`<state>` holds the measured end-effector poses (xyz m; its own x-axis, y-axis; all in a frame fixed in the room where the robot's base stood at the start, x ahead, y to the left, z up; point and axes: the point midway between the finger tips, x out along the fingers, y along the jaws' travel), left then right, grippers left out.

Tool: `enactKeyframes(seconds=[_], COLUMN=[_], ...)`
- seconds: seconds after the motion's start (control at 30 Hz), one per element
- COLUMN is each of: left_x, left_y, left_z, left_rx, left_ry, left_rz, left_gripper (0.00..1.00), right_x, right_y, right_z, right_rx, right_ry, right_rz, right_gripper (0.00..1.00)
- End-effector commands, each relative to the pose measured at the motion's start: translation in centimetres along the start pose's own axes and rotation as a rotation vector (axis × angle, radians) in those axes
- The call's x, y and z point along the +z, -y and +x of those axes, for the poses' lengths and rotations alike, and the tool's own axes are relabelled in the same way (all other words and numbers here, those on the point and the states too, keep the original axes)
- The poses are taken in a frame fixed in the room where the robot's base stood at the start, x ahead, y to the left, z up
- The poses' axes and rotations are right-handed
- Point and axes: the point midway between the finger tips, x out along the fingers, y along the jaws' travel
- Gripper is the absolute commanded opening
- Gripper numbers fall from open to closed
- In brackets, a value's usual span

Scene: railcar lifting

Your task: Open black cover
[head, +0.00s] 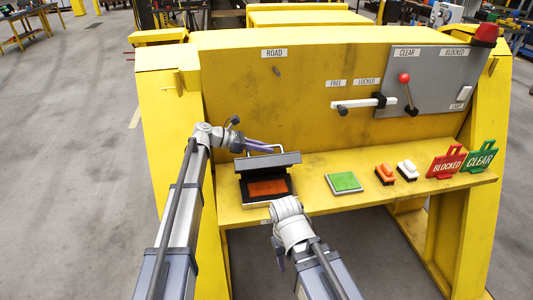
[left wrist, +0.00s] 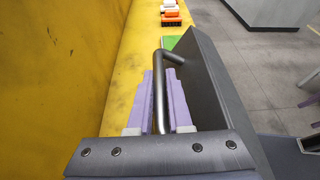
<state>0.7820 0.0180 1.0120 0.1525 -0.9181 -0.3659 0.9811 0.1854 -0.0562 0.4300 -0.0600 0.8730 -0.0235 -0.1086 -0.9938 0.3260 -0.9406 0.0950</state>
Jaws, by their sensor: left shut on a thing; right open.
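The black cover (head: 268,160) stands raised and tilted at the back of a black-framed box with an orange-red inside (head: 267,188). In the left wrist view the cover (left wrist: 218,90) is a dark slanted panel. Its metal bar handle (left wrist: 160,95) runs between the purple fingers. My left gripper (head: 262,148) is shut on the handle; its fingers also show in the left wrist view (left wrist: 160,85). My right gripper (head: 287,208) is in front of the box near the shelf's front edge, empty; its fingers are hard to make out.
The yellow shelf (head: 310,184) holds a green pad (head: 344,182), orange (head: 385,174) and white (head: 407,171) brushes, and red BLOCKED (head: 446,163) and green CLEAR (head: 482,157) signs. A yellow wall (head: 300,90) rises behind, with a white lever (head: 360,103) and grey panel (head: 430,80).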

Motion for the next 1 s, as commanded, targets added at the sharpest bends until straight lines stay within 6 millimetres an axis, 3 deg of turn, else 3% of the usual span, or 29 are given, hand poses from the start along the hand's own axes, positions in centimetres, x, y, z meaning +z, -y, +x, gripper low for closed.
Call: enactKeyframes(seconds=[0.03, 0.23, 0.4, 1.0], left_x=[0.1, 0.3, 0.2, 0.0], left_y=[-1.2, -3.2, -4.3, -6.0], left_z=[-0.1, -0.2, -0.1, -0.1], left_rx=[-0.013, -0.072, -0.069, -0.068], left_ry=[-0.001, -0.002, -0.001, -0.002], left_rz=[-0.038, -0.187, -0.179, -0.177], left_gripper=[0.0, 0.0, 0.0, 0.0], right_x=[0.0, 0.0, 0.0, 0.0], right_y=[0.0, 0.0, 0.0, 0.0], right_z=[-0.1, 0.0, 0.2, 0.4], right_rx=[0.0, 0.0, 0.0, 0.0], right_ry=[0.0, 0.0, 0.0, 0.0], right_rz=[0.0, 0.0, 0.0, 0.0], right_gripper=[0.5, 0.5, 0.5, 0.5])
